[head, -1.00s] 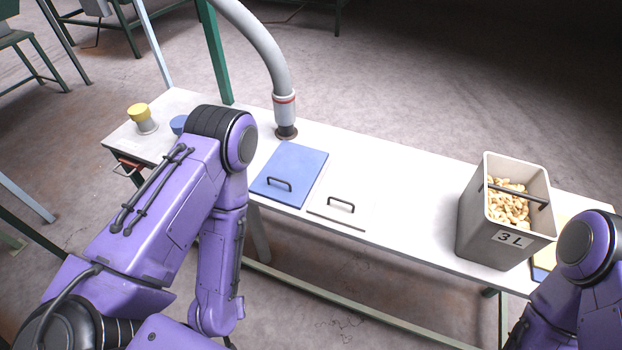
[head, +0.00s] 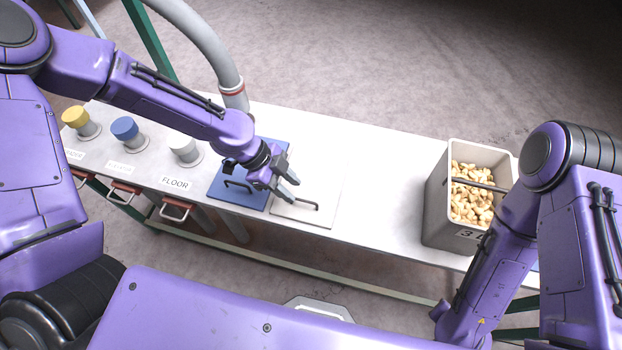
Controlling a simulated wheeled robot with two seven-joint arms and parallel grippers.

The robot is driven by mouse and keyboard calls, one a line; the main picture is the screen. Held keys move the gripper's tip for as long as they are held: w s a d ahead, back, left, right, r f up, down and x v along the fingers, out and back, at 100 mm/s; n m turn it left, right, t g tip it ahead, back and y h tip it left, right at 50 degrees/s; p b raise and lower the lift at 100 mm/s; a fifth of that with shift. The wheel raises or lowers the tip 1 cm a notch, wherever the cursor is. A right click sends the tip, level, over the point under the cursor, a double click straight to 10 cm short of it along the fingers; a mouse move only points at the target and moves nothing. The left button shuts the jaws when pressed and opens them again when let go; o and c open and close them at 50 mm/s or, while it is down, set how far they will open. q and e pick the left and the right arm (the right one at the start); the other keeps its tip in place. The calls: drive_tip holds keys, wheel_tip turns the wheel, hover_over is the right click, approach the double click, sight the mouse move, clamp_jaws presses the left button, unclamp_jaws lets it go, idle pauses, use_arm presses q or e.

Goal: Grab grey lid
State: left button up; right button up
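The grey lid (head: 326,198) is a pale, nearly white flat plate with a dark bar handle (head: 300,204) near its front edge. It lies flat on the table, just right of the blue lid (head: 227,195). My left gripper (head: 294,194) is over the left part of the grey lid, by the left end of its handle. Its fingers are apart, with nothing seen between them. Whether a finger touches the handle I cannot tell. My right arm comes down at the right, and its gripper does not show.
A grey bin of nuts (head: 437,205) with a bar across it stands on the right of the white table (head: 380,160). Yellow (head: 76,117), blue (head: 125,128) and white (head: 184,148) knobs stand at the left. A grey hose (head: 205,40) hangs behind the blue lid.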

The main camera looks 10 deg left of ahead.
sight(302, 200)
use_arm(q)
drive_tip(key=p+x, duration=0.1)
drive_tip(key=x, duration=0.4)
drive_tip(key=shift+w+f+p, duration=0.1)
drive_tip(key=shift+f+p, duration=0.05)
drive_tip(key=shift+p, duration=0.15)
drive_tip(key=shift+d+f, duration=0.1)
drive_tip(key=shift+f, duration=0.1)
clamp_jaws()
drive_tip(key=shift+r, duration=0.1)
